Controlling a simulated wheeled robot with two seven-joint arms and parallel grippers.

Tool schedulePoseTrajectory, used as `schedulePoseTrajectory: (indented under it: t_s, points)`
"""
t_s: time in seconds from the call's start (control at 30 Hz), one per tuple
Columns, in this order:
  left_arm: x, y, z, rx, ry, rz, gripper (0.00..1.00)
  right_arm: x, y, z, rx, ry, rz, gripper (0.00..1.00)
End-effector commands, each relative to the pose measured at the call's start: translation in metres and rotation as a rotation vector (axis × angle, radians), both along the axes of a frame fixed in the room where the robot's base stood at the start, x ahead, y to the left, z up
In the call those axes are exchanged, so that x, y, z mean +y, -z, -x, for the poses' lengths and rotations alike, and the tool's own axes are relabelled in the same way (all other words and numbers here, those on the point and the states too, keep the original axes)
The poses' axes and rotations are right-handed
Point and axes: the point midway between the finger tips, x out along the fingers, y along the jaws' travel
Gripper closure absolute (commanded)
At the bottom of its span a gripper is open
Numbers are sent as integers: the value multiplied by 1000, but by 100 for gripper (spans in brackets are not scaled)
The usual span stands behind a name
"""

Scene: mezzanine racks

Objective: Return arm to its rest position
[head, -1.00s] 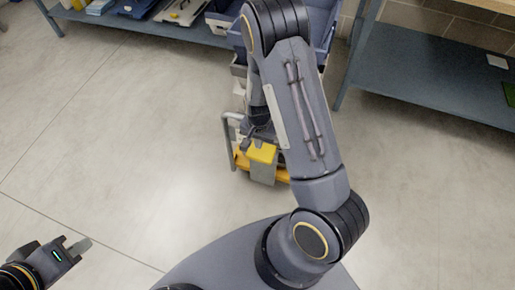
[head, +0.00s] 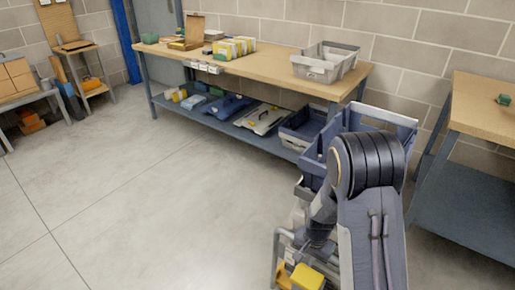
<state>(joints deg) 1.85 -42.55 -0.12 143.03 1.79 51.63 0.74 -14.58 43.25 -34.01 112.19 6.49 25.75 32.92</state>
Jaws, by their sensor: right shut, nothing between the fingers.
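My right arm comes up from the bottom right, and its forearm bends down toward a cart with a grey rail (head: 277,255). My right gripper (head: 312,248) is at the low end of that forearm, small and partly hidden. It is shut and empty. A yellow-topped object (head: 307,277) shows just below it at the bottom edge; I cannot tell whether they touch. My left gripper is out of view.
Blue bins (head: 372,118) stand on the cart, close behind my arm. A long wooden-topped workbench (head: 270,62) with a grey tote (head: 322,66) runs along the wall. Another bench (head: 480,105) stands at right. The floor at left is clear.

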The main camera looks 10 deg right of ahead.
Motion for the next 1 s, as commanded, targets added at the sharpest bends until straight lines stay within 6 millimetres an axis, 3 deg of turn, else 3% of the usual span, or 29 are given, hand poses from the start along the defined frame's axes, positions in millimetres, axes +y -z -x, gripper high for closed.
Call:
schedulePoseTrajectory:
  t_s: [0.07, 0.17, 0.37, 0.5, 0.7, 0.83, 1.0]
  points:
    - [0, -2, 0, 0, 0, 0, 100, 1, -6, 0, -5, -1, -10, 100]
    - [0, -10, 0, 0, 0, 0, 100, 6, -31, 3, -28, -13, -54, 100]
    - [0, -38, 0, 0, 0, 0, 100, 27, -135, 24, -142, -112, -216, 100]
    - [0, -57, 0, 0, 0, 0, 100, 40, -210, 53, -253, -233, -293, 100]
    - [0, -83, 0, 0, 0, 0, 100, 52, -298, 106, -422, -432, -300, 100]
    - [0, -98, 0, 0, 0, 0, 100, 58, -333, 142, -511, -553, -249, 100]
    - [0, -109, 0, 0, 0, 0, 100, 63, -352, 172, -572, -658, -172, 100]
